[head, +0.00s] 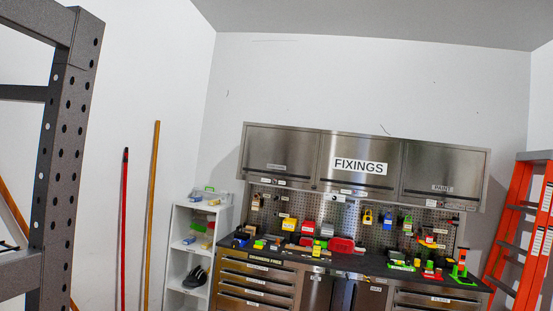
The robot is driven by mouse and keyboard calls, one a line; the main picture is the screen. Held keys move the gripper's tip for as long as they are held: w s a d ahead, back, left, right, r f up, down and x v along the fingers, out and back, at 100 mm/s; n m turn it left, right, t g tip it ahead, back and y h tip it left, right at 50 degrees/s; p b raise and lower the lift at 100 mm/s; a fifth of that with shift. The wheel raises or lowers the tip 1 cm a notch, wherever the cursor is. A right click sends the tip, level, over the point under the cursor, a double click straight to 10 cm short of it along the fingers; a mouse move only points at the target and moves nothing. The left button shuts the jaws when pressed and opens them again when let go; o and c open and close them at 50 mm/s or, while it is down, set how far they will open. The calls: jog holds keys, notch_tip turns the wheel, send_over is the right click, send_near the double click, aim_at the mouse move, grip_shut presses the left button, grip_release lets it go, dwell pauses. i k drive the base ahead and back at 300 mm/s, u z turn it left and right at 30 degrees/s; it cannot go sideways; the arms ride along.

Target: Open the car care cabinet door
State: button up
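A steel toolchest stands some way off, right of the middle. Its upper row has a left door (279,146) with a small label too blurred to read, a middle door (360,183) marked FIXINGS, and a right door (443,163) whose small label seems to read PAINT. All three look shut. Below the worktop, two lower doors (316,291) (371,296) show only in part, cut by the bottom edge. I cannot read which door is marked car care. My gripper is not in view.
The black worktop (350,262) carries several colourful tools before a pegboard (328,217). Drawers (256,283) sit below left. A white shelf unit (188,250) stands left, an orange ladder (523,230) right. A dark perforated post (65,150) is close at left; two poles (125,230) (152,215) lean on the wall.

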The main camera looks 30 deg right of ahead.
aim_at(289, 154)
jog(key=z, duration=0.25)
jog(key=i, duration=0.55)
jog(key=z, duration=0.7)
jog(key=i, duration=1.3)
jog(key=z, duration=0.6)
jog(key=i, duration=2.6)
jog(key=u, duration=0.85)
jog(key=i, duration=1.05)
jog(key=u, duration=0.4)
